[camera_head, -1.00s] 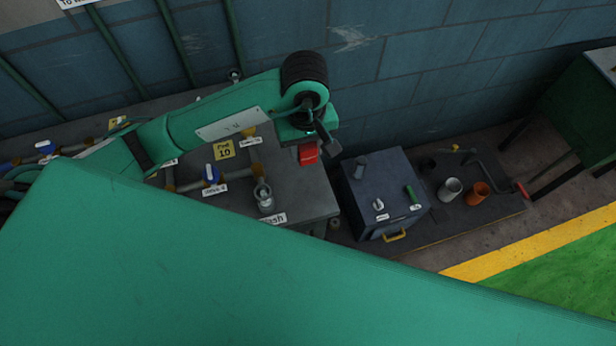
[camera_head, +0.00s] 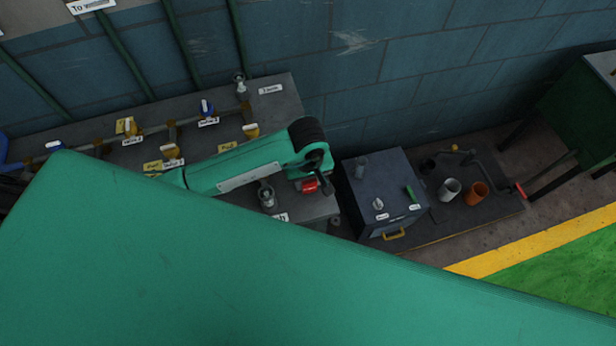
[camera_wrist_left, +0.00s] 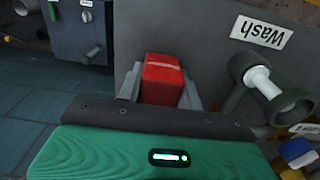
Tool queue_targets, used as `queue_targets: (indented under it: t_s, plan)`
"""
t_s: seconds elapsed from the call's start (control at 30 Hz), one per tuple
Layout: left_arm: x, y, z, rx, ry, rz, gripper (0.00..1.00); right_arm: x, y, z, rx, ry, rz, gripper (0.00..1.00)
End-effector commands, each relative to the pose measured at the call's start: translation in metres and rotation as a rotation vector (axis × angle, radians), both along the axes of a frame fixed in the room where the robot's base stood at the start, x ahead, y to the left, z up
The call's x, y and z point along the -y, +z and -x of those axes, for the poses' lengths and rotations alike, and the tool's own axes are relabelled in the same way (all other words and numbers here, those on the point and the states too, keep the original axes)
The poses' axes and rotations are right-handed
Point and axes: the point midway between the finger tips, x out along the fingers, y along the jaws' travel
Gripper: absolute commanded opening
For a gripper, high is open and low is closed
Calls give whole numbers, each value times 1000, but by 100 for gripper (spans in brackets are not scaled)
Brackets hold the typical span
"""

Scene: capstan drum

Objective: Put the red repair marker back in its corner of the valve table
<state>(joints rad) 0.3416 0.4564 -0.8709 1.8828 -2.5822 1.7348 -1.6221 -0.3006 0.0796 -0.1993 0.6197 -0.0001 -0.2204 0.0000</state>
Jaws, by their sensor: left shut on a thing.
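The red repair marker (camera_head: 309,186) is a small red block with a pale line of writing on its face. My left gripper (camera_head: 317,178) is shut on it at the right edge of the grey valve table (camera_head: 284,105). In the left wrist view the marker (camera_wrist_left: 162,72) sits between the two grey fingers, with the grey table top behind it. I cannot tell whether its underside touches the table. My right gripper is not in view.
A "Wash" label (camera_wrist_left: 261,32) and a grey pipe fitting (camera_head: 267,196) are beside the gripper. Pipes with blue and yellow valves run along the table. A dark box (camera_head: 371,194) stands to the right, with a metal cup (camera_head: 449,190) and orange cup (camera_head: 477,193) beyond.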

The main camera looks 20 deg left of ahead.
Motion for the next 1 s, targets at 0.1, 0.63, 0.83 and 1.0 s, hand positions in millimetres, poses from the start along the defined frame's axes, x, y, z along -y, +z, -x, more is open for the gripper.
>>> queue_targets:
  t_s: [0.1,0.63,0.83,1.0]
  plan:
    - [0,1,-1,1,0,0,12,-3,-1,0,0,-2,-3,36]
    - [0,-2,-1,1,0,0,58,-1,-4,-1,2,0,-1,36]
    - [0,6,-2,4,-1,0,58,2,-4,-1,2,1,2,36]
    - [0,35,-3,8,-2,1,58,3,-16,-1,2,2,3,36]
